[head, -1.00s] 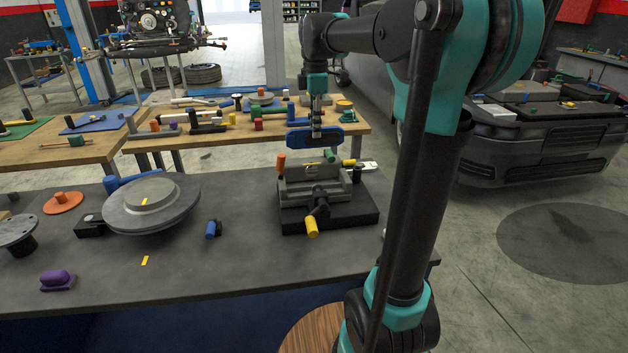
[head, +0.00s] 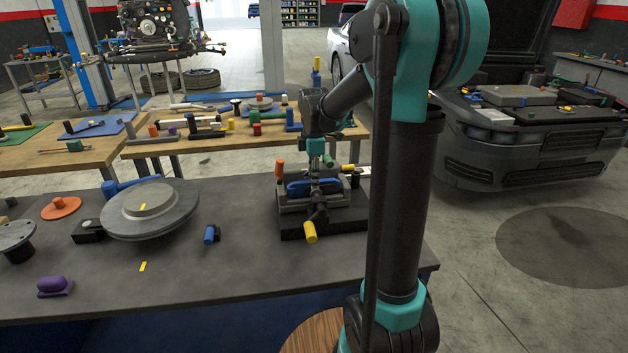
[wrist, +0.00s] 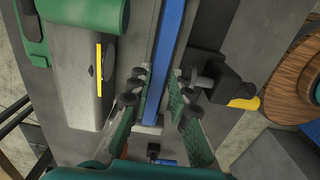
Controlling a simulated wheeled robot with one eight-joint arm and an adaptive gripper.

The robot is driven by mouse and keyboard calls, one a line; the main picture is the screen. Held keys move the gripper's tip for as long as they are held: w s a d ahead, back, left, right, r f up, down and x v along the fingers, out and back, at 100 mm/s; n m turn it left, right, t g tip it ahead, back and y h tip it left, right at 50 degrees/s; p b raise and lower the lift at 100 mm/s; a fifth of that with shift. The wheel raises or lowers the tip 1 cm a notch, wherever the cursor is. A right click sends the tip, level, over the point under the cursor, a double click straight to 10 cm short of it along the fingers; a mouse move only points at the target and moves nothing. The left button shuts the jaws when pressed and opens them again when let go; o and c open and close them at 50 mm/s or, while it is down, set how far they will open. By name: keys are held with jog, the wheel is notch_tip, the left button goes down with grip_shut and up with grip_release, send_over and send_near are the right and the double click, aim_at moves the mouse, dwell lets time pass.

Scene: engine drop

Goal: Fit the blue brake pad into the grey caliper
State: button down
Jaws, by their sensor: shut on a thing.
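The blue brake pad (head: 299,188) is low at the grey caliper (head: 292,204), which sits on a dark base on the table. In the wrist view the pad (wrist: 172,45) shows as a long blue strip running between my fingers, in line with the gap beside the caliper's grey body (wrist: 82,60). My gripper (head: 316,181) is shut on the pad from above; its fingers (wrist: 160,100) show on both sides of the strip. I cannot tell how deep the pad sits in the caliper.
A yellow-tipped handle (head: 310,232) sticks out at the caliper's front, and an orange knob (head: 280,168) stands at its left. A brake disc (head: 150,212) and a small blue-capped part (head: 210,234) lie to the left. The table front between them is clear.

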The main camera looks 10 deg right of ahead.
jog(key=shift+f, duration=0.15)
jog(key=c, duration=1.7)
grip_release()
notch_tip(320, 180, up, 12)
